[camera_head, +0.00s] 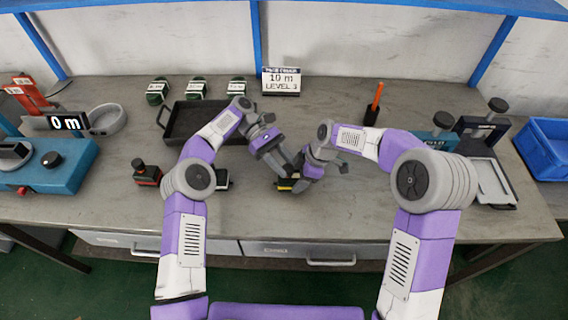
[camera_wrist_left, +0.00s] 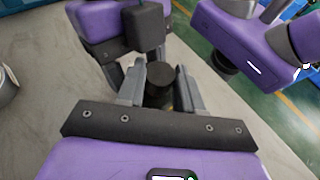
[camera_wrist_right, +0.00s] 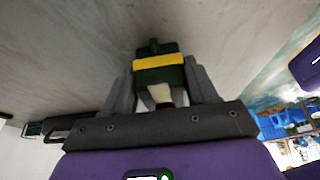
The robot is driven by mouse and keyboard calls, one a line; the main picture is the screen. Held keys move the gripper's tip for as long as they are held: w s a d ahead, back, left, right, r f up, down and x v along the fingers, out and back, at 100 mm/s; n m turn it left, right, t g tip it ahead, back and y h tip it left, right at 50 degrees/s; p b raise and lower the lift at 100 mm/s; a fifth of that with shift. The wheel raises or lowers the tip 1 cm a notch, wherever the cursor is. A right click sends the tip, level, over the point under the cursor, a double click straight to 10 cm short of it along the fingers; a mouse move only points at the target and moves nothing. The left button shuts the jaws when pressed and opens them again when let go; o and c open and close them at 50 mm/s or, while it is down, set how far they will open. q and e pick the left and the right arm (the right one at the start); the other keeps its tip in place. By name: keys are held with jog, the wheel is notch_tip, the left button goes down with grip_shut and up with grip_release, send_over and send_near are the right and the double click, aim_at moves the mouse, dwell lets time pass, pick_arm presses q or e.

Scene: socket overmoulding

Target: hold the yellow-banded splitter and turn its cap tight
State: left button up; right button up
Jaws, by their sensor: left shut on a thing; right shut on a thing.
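The yellow-banded splitter (camera_wrist_right: 158,62) is a dark green block with a yellow band. In the right wrist view it sits between the fingers of my right gripper (camera_wrist_right: 160,88), which is shut on it. In the head view only a small part of the splitter (camera_head: 285,184) shows under the two grippers, near the middle of the table. My left gripper (camera_wrist_left: 160,85) is shut on the black round cap (camera_wrist_left: 160,76), seen between its fingers in the left wrist view. In the head view the left gripper (camera_head: 287,172) meets the right one (camera_head: 298,172); their fingertips overlap and hide the cap.
A red-banded device (camera_head: 147,175) stands left of my left forearm. A black tray (camera_head: 190,124) and several green-topped jars (camera_head: 197,88) are behind. Blue machine (camera_head: 55,165) at left, blue bin (camera_head: 545,148) at right.

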pick_arm(q)
jog(key=shift+r, duration=0.35)
jog(key=o, duration=1.1)
jog(key=shift+f, duration=0.1)
jog(key=shift+c, duration=0.2)
jog(key=shift+f, duration=0.1)
jog(key=shift+f, duration=0.1)
jog(key=shift+n+t+h, duration=0.3)
jog(key=shift+n, duration=0.1)
